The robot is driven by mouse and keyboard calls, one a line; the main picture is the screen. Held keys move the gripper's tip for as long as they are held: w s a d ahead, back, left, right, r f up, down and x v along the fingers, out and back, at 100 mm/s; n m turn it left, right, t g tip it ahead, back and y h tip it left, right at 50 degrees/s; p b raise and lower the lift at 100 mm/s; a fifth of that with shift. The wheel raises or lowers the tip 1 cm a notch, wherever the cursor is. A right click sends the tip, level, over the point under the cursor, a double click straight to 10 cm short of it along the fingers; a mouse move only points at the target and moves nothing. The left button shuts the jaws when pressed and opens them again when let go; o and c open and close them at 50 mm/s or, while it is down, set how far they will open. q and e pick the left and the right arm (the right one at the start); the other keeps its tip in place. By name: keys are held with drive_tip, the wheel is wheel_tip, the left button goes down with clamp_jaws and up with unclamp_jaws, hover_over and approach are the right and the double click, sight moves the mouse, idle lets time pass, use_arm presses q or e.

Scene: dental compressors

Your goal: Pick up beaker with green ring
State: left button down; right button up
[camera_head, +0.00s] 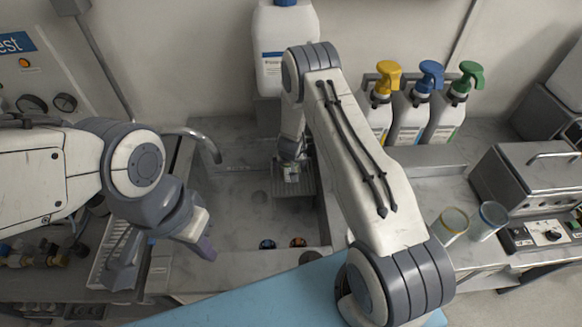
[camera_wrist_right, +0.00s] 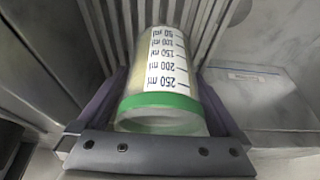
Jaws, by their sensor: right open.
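The beaker with the green ring (camera_wrist_right: 165,80) is clear with a printed millilitre scale. In the right wrist view its green-ringed end faces the camera, with a ribbed rack behind it. My right gripper (camera_wrist_right: 160,112) is open, with one dark finger on each side of the beaker; I cannot tell whether they touch it. In the head view my right arm reaches into the sink, and the right gripper (camera_head: 291,160) largely hides the beaker there. My left gripper (camera_head: 203,242) hangs over the sink's front left edge; its jaw opening is unclear.
A beaker with a yellow ring (camera_head: 451,224) and one with a blue ring (camera_head: 488,220) stand on the right counter beside a metal device (camera_head: 530,175). A large white canister (camera_head: 270,60) stands behind the sink (camera_head: 240,205).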

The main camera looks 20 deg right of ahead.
drive_tip(key=c, duration=1.4)
drive_tip(key=shift+r, duration=0.15)
drive_tip(key=shift+s+r+b, duration=0.1)
drive_tip(key=shift+r+b, duration=0.05)
drive_tip(key=shift+b, duration=0.15)
wheel_tip(320, 180, up, 7)
drive_tip(key=p, duration=0.3)
drive_tip(key=s+a+b, duration=0.2)
drive_tip(key=s+b, duration=0.1)
drive_tip(key=s, duration=0.6)
drive_tip(key=s+a+b, duration=0.3)
drive_tip(key=s, duration=0.7)
drive_tip(key=shift+a+f+b, duration=0.25)
drive_tip(key=shift+a+b, duration=0.05)
drive_tip(key=shift+b, duration=0.05)
